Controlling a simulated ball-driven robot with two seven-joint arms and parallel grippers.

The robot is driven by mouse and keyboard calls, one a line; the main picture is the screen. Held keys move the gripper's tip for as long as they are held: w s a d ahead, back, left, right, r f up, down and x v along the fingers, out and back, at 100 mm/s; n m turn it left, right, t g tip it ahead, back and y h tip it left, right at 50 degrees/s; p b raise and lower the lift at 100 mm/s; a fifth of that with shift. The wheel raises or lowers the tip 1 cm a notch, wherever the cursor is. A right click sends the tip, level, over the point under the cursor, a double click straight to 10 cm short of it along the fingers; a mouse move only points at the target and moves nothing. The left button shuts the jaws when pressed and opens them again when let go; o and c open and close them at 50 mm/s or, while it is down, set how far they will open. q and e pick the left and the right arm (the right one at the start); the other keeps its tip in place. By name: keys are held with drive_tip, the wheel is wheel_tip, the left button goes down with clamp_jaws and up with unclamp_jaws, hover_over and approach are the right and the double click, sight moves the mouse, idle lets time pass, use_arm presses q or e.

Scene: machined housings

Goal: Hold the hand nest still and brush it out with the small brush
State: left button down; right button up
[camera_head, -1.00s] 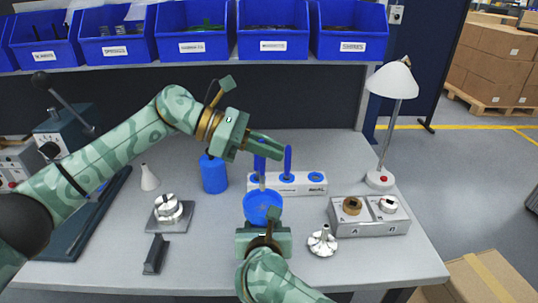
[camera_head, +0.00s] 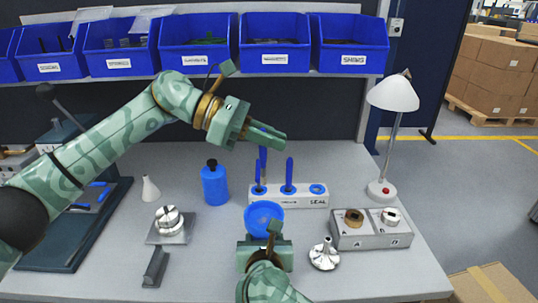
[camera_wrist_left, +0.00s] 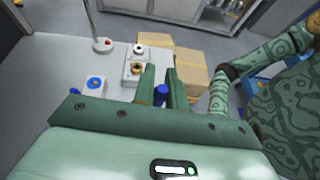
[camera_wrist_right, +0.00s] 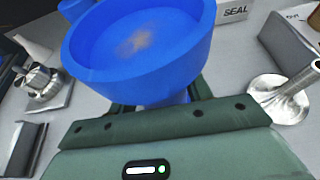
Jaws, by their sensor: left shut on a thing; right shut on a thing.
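The hand nest, a blue bowl (camera_head: 264,218), stands above the near bench in my right gripper (camera_head: 266,243), which is shut around its lower part. In the right wrist view, the bowl (camera_wrist_right: 140,45) has a tan, dusty patch on its inside floor. My left gripper (camera_head: 268,136) is shut on the small brush (camera_head: 263,155), a blue-handled one held roughly upright above and behind the bowl. The handle (camera_wrist_left: 161,94) shows between the fingers in the left wrist view. The brush tip is hard to tell against the holder behind it, and seems clear of the bowl.
A white holder marked SEAL (camera_head: 318,201) stands behind the bowl with upright blue tools. A blue bottle (camera_head: 214,184) and a metal fixture (camera_head: 170,222) are left; a flared metal part (camera_head: 324,256), a grey two-post box (camera_head: 371,233) and a lamp (camera_head: 393,95) are right.

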use_arm(q)
drive_tip(key=shift+f, duration=0.2)
idle(0.6)
drive_tip(key=f, duration=0.7)
drive_tip(key=shift+s+f, duration=0.3)
drive_tip(key=shift+s, duration=0.05)
wheel_tip(320, 180, up, 8)
hover_over(261, 171)
drive_tip(key=d, duration=0.2)
drive_tip(key=shift+w, duration=0.25)
idle(0.8)
idle(0.7)
use_arm(e)
drive_tip(key=o, duration=1.1)
drive_tip(key=shift+o, duration=0.2)
